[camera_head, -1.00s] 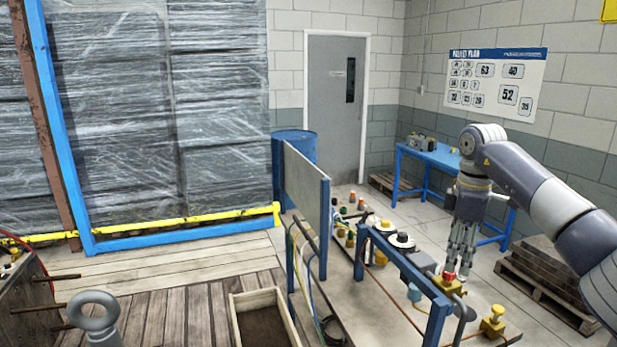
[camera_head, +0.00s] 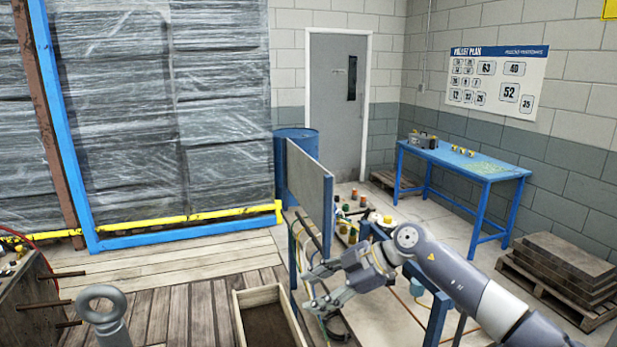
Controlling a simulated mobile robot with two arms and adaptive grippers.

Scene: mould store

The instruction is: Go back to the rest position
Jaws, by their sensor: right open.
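My right gripper (camera_head: 314,288) reaches in from the lower right on my right arm (camera_head: 440,262). Its fingers point left and are spread apart, with nothing between them. The arm hides much of the bench top. My left gripper is not in view.
An open wooden box (camera_head: 240,322) stands on the plank floor. A mould block with rods and a lifting eye (camera_head: 100,300) is at lower left. A blue table (camera_head: 470,165), a pallet stack (camera_head: 560,270) and wrapped racks (camera_head: 170,100) stand behind.

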